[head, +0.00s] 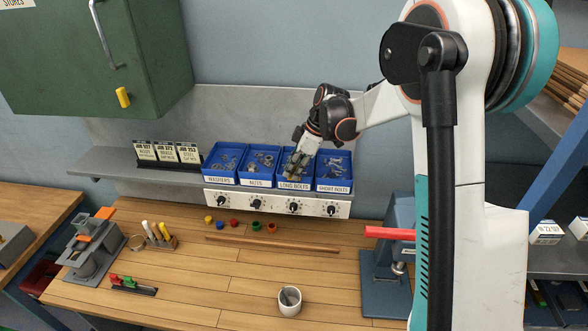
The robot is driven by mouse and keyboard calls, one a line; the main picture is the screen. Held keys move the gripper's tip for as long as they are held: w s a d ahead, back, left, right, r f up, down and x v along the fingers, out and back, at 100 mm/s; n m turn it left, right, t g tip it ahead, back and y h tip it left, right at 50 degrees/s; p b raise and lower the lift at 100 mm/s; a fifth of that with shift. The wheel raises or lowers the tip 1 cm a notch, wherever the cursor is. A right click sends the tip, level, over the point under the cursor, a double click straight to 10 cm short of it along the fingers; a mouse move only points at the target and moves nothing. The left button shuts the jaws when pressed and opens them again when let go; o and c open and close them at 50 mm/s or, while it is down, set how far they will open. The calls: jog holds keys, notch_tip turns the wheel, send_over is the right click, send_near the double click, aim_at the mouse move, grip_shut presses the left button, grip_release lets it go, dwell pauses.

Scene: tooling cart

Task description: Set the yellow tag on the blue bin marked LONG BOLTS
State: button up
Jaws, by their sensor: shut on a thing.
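The blue bin marked LONG BOLTS (293,185) stands in a row of blue bins on the wall shelf in the head view, third from the left. My gripper (291,170) reaches from the right and points down over this bin, hiding much of its inside. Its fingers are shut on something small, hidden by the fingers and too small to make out. I cannot tell whether the fingers touch the bin. No yellow tag shows clearly at the bin.
Bins marked WASHERS (219,179), NUTS (255,183) and SHORT BOLTS (333,189) stand alongside. Job cards (167,152) stand left of them. A knob panel (277,204) is below. A green cabinet (95,50) with a yellow piece (123,97) hangs upper left. A mug (289,302) stands on the bench.

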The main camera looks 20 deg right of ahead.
dwell(0.9)
jog(key=o, duration=1.3)
jog(key=shift+r+p, duration=1.4)
jog(key=shift+r, duration=2.1)
jog(key=shift+s+f, duration=0.1)
jog(key=shift+f, duration=0.05)
